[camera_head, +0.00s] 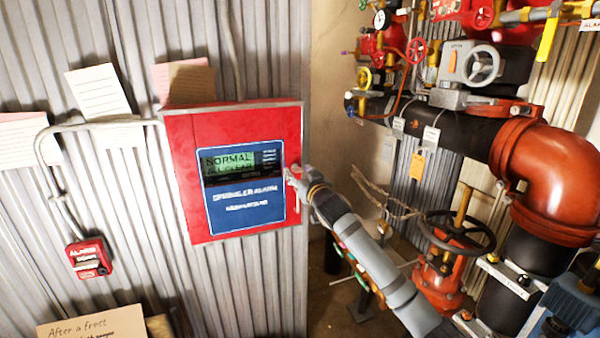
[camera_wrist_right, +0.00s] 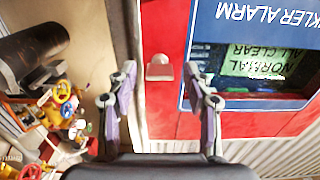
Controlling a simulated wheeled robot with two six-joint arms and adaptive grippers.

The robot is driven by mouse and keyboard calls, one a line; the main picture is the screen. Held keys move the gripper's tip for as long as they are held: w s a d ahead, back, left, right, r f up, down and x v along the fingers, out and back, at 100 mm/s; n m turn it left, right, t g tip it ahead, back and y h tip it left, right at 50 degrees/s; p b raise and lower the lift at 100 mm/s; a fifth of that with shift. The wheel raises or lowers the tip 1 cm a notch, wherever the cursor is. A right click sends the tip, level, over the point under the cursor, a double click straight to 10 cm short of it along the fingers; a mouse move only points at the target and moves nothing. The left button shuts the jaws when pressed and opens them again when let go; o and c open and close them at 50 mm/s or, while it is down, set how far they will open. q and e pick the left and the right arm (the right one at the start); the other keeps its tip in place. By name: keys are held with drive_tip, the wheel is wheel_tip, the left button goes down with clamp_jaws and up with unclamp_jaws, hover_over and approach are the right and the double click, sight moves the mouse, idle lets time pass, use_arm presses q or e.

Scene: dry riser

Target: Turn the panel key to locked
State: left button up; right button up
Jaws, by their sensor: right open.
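The red alarm panel (camera_head: 180,150) hangs on the corrugated wall in the head view. Its screen (camera_head: 228,163) reads "NORMAL" with "ALL CLEAR" below. In the right wrist view the panel (camera_wrist_right: 170,25) appears upside down. A small pale key (camera_wrist_right: 160,68) stands on its red face, beside the blue display plate (camera_wrist_right: 245,40). My right gripper (camera_wrist_right: 161,85) is open, its fingers on either side of the key with gaps on both sides. In the head view the right gripper (camera_head: 294,181) is at the panel's right edge and covers the key. My left gripper is not in view.
A red alarm box (camera_head: 88,258) hangs at lower left, linked by conduit to the panel. Paper notes (camera_head: 100,90) are on the wall. Pipes (camera_head: 450,130), valves and a handwheel (camera_head: 457,232) crowd the right side, near my right arm.

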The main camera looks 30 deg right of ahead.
drive_tip(key=shift+c, duration=0.4)
clamp_jaws()
drive_tip(key=n+p, duration=0.3)
drive_tip(key=n, duration=0.1)
drive_tip(key=shift+r, duration=0.2)
drive_tip(key=n+p, duration=0.4)
drive_tip(key=n, duration=0.1)
drive_tip(key=n+p, duration=0.4)
drive_tip(key=n, duration=0.1)
drive_tip(key=shift+n, duration=0.3)
drive_tip(key=shift+f+n+p, duration=0.15)
drive_tip(key=shift+n+p, duration=0.85)
drive_tip(key=shift+n, duration=0.6)
drive_tip(key=shift+f, duration=0.1)
